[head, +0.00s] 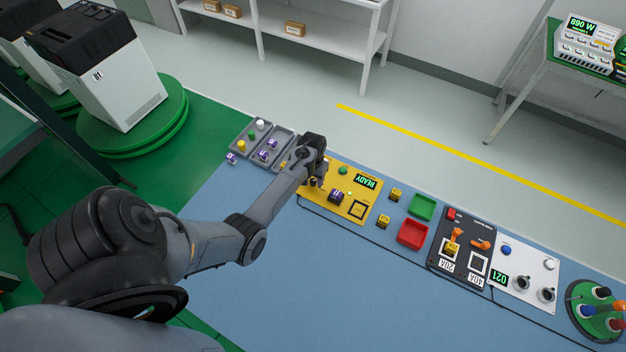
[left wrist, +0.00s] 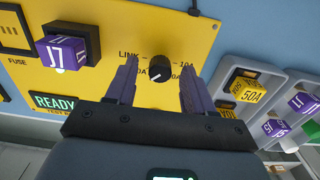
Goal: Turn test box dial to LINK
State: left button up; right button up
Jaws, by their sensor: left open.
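The yellow test box (head: 330,208) lies on the blue bench, with a green READY display (head: 367,182). Its black dial (left wrist: 160,68) shows in the left wrist view, with LINK printed at its upper left and ampere marks around it. The dial's white mark points to the lower left, toward a partly readable ampere mark and not toward LINK. My left gripper (left wrist: 159,72) is open, one finger on each side of the dial in the picture; I cannot tell whether they touch it. In the head view my left gripper (head: 316,182) hides the dial. My right gripper is not in view.
A purple block (left wrist: 68,52) marked J7 sits on the test box. Grey trays (head: 283,138) with fuses and purple blocks stand beside it. Green (head: 433,208) and red (head: 412,245) bins, a black switch panel (head: 437,262) and a white panel (head: 520,252) lie to the right.

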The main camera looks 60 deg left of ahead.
pick_arm(q)
jog(key=shift+f, duration=0.35)
grip_shut()
